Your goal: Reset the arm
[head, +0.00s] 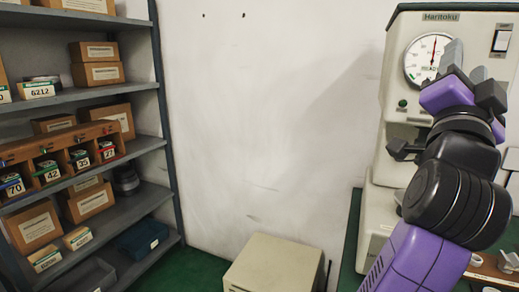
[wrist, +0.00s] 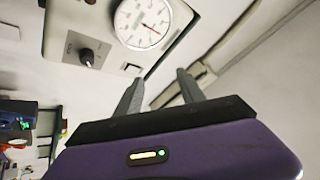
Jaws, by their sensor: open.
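My gripper (head: 468,62) is raised at the right of the head view, in front of the upper part of a cream machine marked Haritoku (head: 398,45). In the wrist view my gripper (wrist: 158,88) has its two grey fingers apart, with nothing between them. The machine's round dial gauge (head: 418,58) is just left of the gripper in the head view and also shows in the wrist view (wrist: 143,22), beyond the fingers. I cannot tell how far the fingers are from the machine.
A grey shelf unit (head: 150,85) at the left holds several boxes and a wooden rack (head: 95,133) with numbered slots. A beige cabinet (head: 272,265) stands low in the middle.

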